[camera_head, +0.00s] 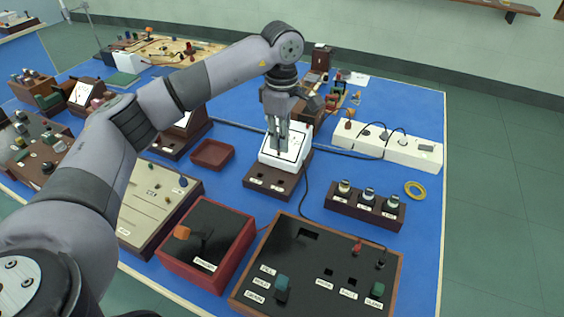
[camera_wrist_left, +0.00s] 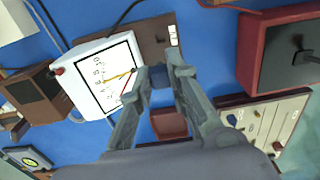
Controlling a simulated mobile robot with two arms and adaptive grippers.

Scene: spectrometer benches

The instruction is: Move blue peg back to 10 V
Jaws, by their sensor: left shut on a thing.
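My left gripper (camera_head: 277,135) is above the white meter (camera_head: 268,156), its fingers pointing down in front of the dial. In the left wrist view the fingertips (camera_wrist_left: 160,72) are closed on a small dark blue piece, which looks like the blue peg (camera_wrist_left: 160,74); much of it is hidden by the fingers. The meter (camera_wrist_left: 66,84) stands on a brown base (camera_head: 270,187) with dark holes and white labels along its front. The labels are too small to read. The base also shows in the left wrist view (camera_wrist_left: 150,22). My right gripper is not in view.
A red tray (camera_head: 211,154) lies left of the meter. A black-topped red box (camera_head: 222,222) and a wooden-edged black panel (camera_head: 325,262) stand in front. A rack with bottles (camera_head: 366,207) and a white strip (camera_head: 386,147) are to the right. Blue table shows between them.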

